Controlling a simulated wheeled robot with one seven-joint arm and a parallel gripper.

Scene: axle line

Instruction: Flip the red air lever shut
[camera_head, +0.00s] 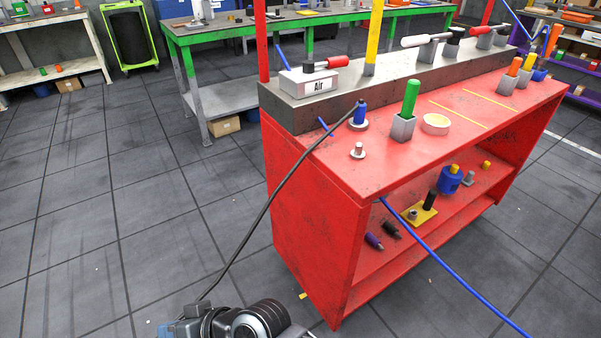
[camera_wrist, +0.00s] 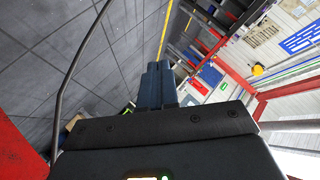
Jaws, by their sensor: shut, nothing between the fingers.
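The red air lever (camera_head: 338,62) sits on a grey box labelled "Air" (camera_head: 308,81). The box stands on the left end of the dark raised beam along the red workbench. The red handle points to the right and lies roughly level. My gripper (camera_wrist: 158,72) shows in the wrist view with its dark fingers together and nothing between them. It is apart from the lever, and the lever does not show in the wrist view. I cannot make out the fingertips in the head view.
Red and yellow posts (camera_head: 373,38) rise near the lever. A blue hose (camera_head: 450,268) hangs in front. Floor at left is clear.

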